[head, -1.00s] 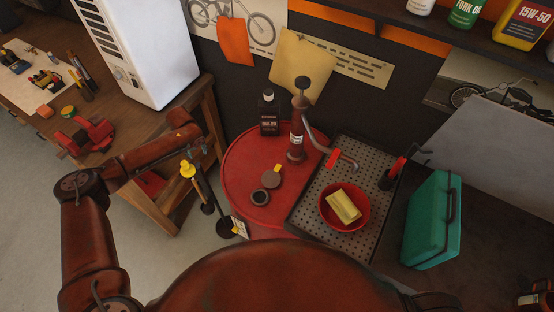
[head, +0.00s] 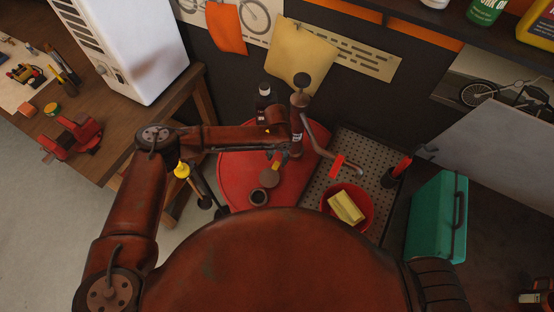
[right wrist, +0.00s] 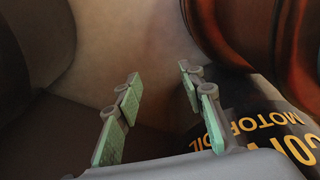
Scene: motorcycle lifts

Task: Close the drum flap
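The red drum (head: 235,172) stands in the middle of the head view. On its top is a round brown flap (head: 269,178), raised beside the dark ring of the opening (head: 258,197), so the flap is off the opening. My left gripper (head: 276,155) is over the drum, just behind the flap and close to its yellow tab. It is small and partly hidden by my wrist, and its finger gap and any contact cannot be made out. My right gripper (right wrist: 162,88) is open and empty in the right wrist view, with green pads apart.
A red hand pump (head: 297,125) and a dark bottle (head: 264,100) stand at the drum's back. Right of it are a perforated tray (head: 322,190), a red bowl (head: 367,205) and a teal case (head: 437,220). A motor oil container (right wrist: 265,130) is near my right gripper.

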